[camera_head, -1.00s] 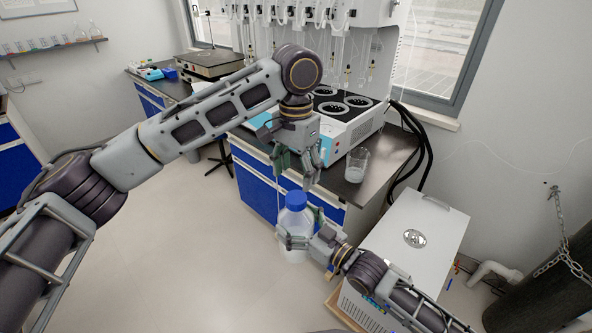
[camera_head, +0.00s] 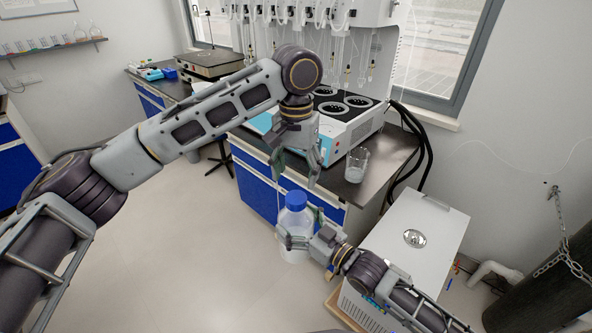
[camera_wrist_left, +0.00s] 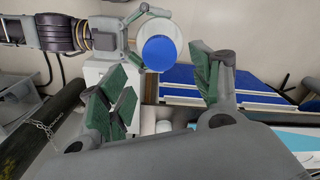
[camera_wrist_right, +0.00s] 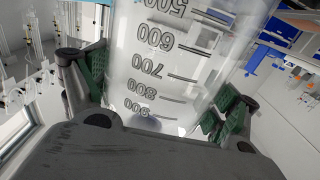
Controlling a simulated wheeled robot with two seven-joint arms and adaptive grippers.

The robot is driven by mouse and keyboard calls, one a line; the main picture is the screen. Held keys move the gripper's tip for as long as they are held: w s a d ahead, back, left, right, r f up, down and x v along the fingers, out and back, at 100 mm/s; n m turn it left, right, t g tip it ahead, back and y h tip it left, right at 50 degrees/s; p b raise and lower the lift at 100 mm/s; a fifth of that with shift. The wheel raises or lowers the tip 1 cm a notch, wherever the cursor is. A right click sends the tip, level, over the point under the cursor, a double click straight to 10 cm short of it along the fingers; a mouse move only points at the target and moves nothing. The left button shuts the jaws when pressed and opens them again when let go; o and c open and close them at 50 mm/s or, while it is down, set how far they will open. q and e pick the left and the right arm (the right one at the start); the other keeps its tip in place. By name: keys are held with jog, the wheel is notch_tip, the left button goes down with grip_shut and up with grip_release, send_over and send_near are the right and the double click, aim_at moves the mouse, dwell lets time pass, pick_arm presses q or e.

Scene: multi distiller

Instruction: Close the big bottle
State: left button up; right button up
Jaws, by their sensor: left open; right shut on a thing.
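The big bottle (camera_head: 293,222) is clear with a blue cap (camera_head: 296,200) on its neck. It is held in the air in front of the blue cabinet, and it looks upright. My right gripper (camera_head: 298,238) is shut on the bottle's body; in the right wrist view the graduated wall of the bottle (camera_wrist_right: 170,70) fills the space between the fingers. My left gripper (camera_head: 297,168) is open and empty above the cap. In the left wrist view the cap (camera_wrist_left: 160,52) shows from above, beyond the open fingers. Whether the cap is fully tightened cannot be told.
A glass beaker (camera_head: 356,164) stands near the bench edge, to the right of my left gripper. The distiller (camera_head: 345,110) stands on the dark bench behind. A white box unit (camera_head: 425,230) stands on the floor at right.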

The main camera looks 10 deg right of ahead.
aim_at(296, 197)
pick_arm(q)
jog(key=shift+f, duration=3.95)
jog(key=c, duration=1.1)
